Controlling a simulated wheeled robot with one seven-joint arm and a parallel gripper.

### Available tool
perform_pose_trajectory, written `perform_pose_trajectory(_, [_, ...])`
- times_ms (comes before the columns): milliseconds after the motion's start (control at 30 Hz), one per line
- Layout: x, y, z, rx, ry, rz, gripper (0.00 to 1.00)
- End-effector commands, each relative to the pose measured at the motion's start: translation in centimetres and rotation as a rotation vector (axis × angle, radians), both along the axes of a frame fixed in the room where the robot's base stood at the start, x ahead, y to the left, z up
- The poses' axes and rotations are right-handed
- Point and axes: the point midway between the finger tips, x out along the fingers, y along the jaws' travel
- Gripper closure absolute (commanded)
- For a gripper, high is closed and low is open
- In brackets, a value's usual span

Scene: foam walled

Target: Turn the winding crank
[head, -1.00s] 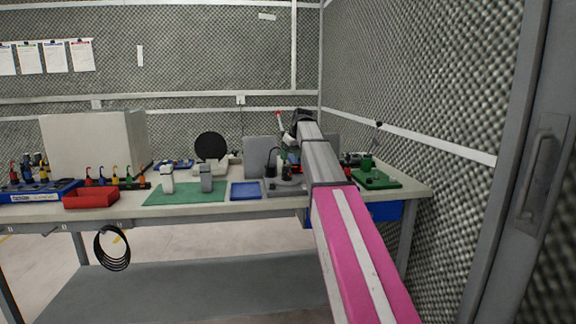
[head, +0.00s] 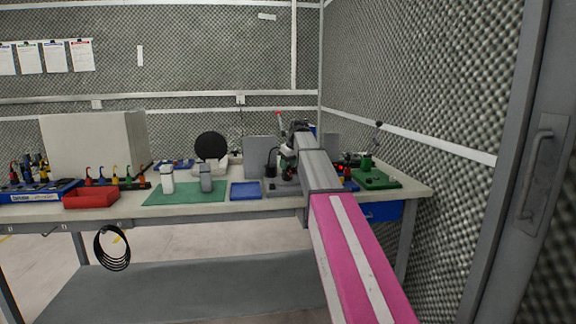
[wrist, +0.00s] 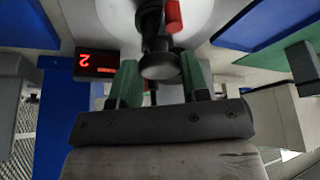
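The winding crank shows in the wrist view as a dark round knob (wrist: 161,65) on a dark arm, in front of a pale round disc (wrist: 195,20). A red part (wrist: 173,15) sits beside the crank arm. My gripper (wrist: 160,75) has its green fingers on both sides of the knob, with almost no gap. I cannot tell whether they press on it. In the head view my gripper (head: 290,155) is low over the right part of the bench, and my arm hides most of the crank there.
A small display (wrist: 96,63) with a red "2" is left of the knob. On the bench (head: 130,215) are a blue tray (head: 246,190), a green mat (head: 215,192), a red bin (head: 90,197) and a green fixture (head: 375,176). A foam wall (head: 420,90) stands close on the right.

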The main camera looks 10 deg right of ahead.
Motion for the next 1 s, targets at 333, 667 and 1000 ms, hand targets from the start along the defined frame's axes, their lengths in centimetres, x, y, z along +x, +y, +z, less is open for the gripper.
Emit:
perform_pose_trajectory(333, [-0.05,0.04,0.02,-0.001,0.000,-0.040,0.82])
perform_pose_trajectory(667, [-0.10,0.14,0.04,-0.001,0.000,-0.176,0.82])
perform_pose_trajectory(1000, [-0.09,0.28,0.06,0.000,-0.001,-0.347,0.82])
